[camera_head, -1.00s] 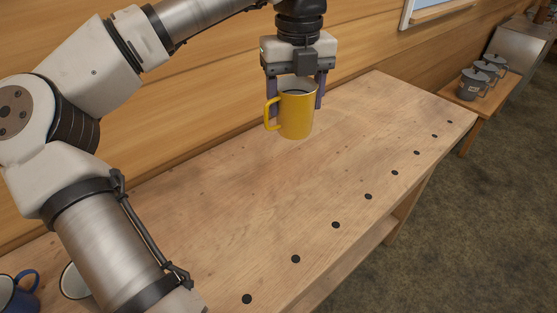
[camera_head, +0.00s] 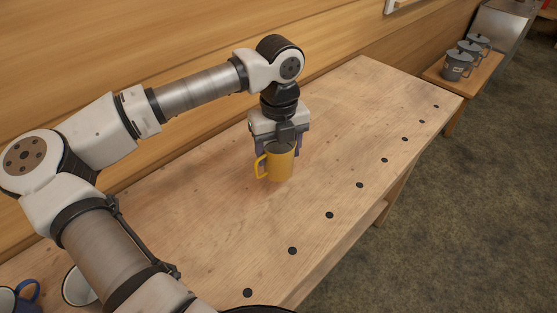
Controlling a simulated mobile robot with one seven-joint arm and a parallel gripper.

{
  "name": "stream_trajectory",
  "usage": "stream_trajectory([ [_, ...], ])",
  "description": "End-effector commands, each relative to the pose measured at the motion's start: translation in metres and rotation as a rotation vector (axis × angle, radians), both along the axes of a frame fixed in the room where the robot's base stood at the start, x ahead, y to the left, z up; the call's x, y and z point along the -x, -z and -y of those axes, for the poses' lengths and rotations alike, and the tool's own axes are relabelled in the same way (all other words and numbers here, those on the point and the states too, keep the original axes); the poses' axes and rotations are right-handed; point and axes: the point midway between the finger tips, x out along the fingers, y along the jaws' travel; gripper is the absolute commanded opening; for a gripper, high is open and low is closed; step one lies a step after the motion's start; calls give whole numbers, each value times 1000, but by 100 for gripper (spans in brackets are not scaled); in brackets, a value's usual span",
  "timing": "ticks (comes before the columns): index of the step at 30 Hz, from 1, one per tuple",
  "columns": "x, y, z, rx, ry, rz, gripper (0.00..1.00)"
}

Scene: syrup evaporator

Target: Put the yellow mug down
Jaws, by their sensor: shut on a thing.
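The yellow mug (camera_head: 281,165) is upright over the middle of the wooden bench (camera_head: 330,130), its handle pointing left. My gripper (camera_head: 278,152) is above it, pointing down, with its fingers shut on the mug's upper part. The fingers partly hide the rim. The mug's base is at or very near the bench top; I cannot tell whether it touches.
A blue mug (camera_head: 14,301) and a white mug (camera_head: 78,287) with a dark rim stand at the lower left, partly hidden. The bench around the yellow mug is clear. Several grey lidded pots (camera_head: 456,66) stand on a small side table at the upper right.

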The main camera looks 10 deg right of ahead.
Motion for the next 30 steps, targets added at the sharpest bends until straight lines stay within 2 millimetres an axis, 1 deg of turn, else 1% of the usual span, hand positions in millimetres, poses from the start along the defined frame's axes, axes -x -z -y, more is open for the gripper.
stream_trajectory([
  [2, 0, 5, 0, 1, 0, -1, 37],
  [10, 1, 41, 0, 1, 0, -2, 37],
  [12, 0, 45, 0, 1, 0, 0, 37],
  [19, 0, 46, 0, 0, 0, 1, 37],
  [24, 0, 50, 0, 0, 0, 1, 37],
  [25, 0, 49, 0, 0, 0, 0, 66],
  [29, 0, 48, 0, 0, 0, 0, 83],
  [30, 0, 48, 0, 0, 0, 0, 84],
])
